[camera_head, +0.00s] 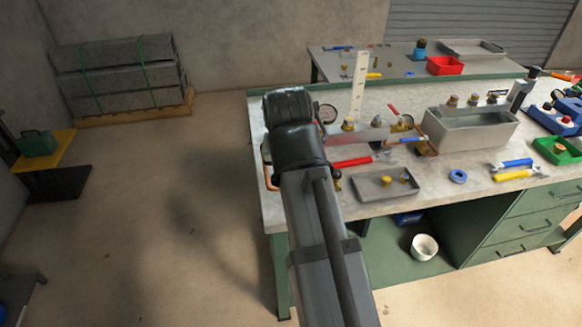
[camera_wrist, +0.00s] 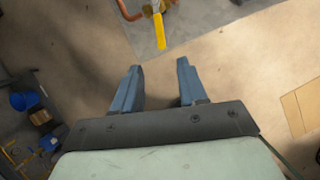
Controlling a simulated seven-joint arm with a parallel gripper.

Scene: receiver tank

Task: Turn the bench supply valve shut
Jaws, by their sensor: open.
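In the wrist view a valve with a yellow lever (camera_wrist: 160,31) sits on a copper pipe (camera_wrist: 130,10) at the bench's edge. The lever points down the picture towards my gripper (camera_wrist: 158,68). My gripper is open and empty, its two blue-grey fingers apart. The lever's end lies just beyond and between the fingertips in the picture, not clasped. In the head view my arm hides the gripper and this yellow lever. A red lever (camera_head: 352,161) shows right of my arm on the bench's pipework. No label shows which is the bench supply valve.
The bench (camera_head: 440,185) carries a grey tray (camera_head: 362,190), a metal tank (camera_head: 470,135), a blue ring (camera_head: 458,176), yellow- and blue-handled tools, and a green bin (camera_head: 557,151). A white bucket (camera_head: 424,247) stands below.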

